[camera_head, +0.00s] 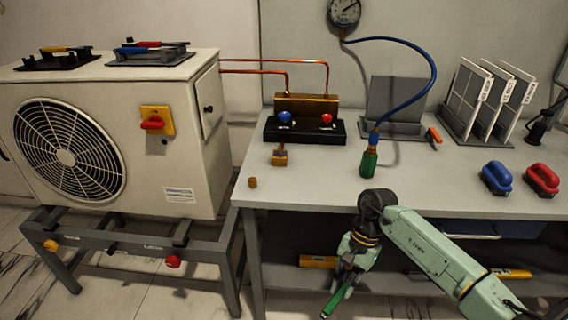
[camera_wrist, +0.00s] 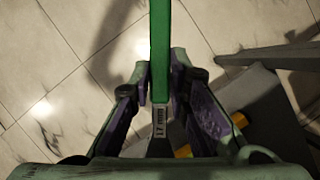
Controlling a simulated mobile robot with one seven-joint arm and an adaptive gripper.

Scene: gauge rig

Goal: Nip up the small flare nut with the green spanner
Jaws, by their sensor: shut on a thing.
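The green spanner (camera_head: 337,300) is in my gripper (camera_head: 348,268), low in front of the workbench. In the wrist view the green spanner (camera_wrist: 160,45) runs up from between the two fingers (camera_wrist: 164,88), which are shut on it; a label shows near its lower end. I cannot pick out the small flare nut for certain. Copper pipes (camera_head: 275,61) run from the outdoor unit (camera_head: 150,180) to a brass block (camera_head: 305,104) on the bench. A brass fitting (camera_head: 279,157) stands before the block, and a small brass piece (camera_head: 253,183) sits near the bench's front left corner.
The workbench (camera_head: 320,190) carries a green-handled tool (camera_head: 369,160) on a blue hose, a panel rack (camera_head: 455,125), and blue (camera_head: 496,178) and red (camera_head: 542,179) handled blocks. Tools lie on top of the outdoor unit. Yellow items (camera_head: 318,262) lie on the lower shelf.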

